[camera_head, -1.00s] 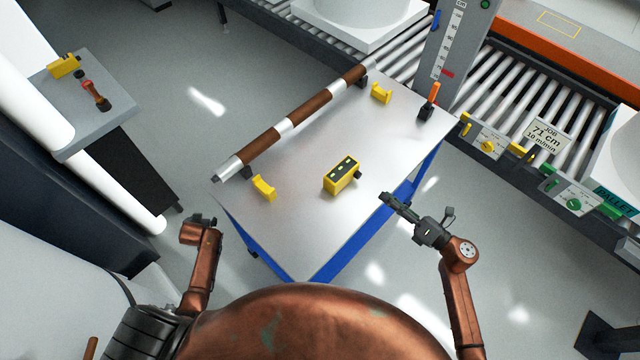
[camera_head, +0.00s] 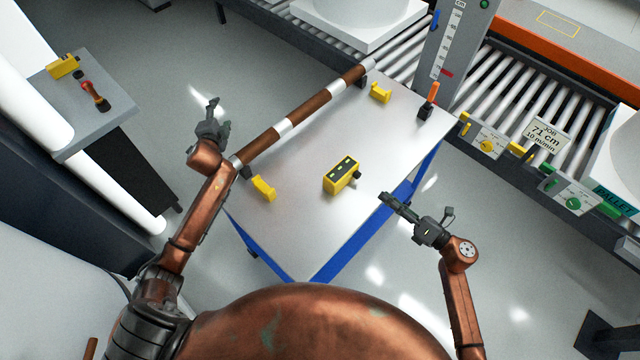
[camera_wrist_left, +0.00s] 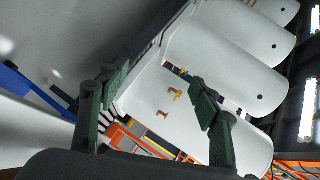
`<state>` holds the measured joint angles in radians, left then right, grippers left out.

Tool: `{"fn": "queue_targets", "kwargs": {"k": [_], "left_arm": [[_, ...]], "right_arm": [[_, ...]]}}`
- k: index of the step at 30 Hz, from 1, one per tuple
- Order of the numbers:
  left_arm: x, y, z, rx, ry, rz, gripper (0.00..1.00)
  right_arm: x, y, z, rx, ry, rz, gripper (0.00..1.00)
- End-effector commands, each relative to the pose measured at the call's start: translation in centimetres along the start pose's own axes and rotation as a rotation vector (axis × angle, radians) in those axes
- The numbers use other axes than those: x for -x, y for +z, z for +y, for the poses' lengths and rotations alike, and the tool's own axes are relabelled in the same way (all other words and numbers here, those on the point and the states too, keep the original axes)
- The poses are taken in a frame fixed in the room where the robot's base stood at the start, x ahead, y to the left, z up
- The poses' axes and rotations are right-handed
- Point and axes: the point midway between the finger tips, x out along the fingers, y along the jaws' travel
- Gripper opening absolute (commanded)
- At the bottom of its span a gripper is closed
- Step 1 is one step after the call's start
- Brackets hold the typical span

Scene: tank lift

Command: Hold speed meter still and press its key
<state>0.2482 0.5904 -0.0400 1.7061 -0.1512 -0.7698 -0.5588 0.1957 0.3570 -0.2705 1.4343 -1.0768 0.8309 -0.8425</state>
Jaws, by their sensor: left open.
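The speed meter (camera_head: 341,175) appears to be the yellow box with a dark panel on top and a dark knob at its right side. It sits on the metal table, with neither gripper touching it. My left gripper (camera_head: 211,116) is raised at the table's left, beyond the end of the striped bar. It is open and empty, and its two spread fingers show in the left wrist view (camera_wrist_left: 158,84). That view does not show the yellow box. My right gripper (camera_head: 398,205) is by the table's right edge, apart from the box; its jaw opening is unclear.
A brown-and-white striped bar (camera_head: 297,120) lies along the table's left edge. Yellow blocks (camera_head: 263,188) (camera_head: 380,93) and an orange-handled tool (camera_head: 429,100) are on the table (camera_head: 300,222). A roller conveyor (camera_head: 520,95) runs behind. The tabletop around the box is clear.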

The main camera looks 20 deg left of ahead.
Motion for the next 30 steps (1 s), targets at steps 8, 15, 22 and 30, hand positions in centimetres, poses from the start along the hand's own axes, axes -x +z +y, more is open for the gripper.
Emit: {"fn": "queue_targets", "kwargs": {"k": [8,15,22,30], "left_arm": [[5.8,-14.7,1.4,-0.705,-0.099,0.253,0.58],[13.8,-23.8,7.3,-1.299,-0.244,0.474,0.58],[21.9,-27.8,14.0,-1.749,-0.412,0.662,0.58],[26.5,-28.6,17.7,-1.968,-0.526,0.765,0.58]], "right_arm": [[0.0,0.0,0.0,0.000,0.000,0.000,0.29],[0.0,0.0,0.0,0.000,0.000,0.000,0.29],[0.0,0.0,0.0,0.000,0.000,0.000,0.29],[0.0,0.0,0.0,0.000,0.000,0.000,0.29]]}}
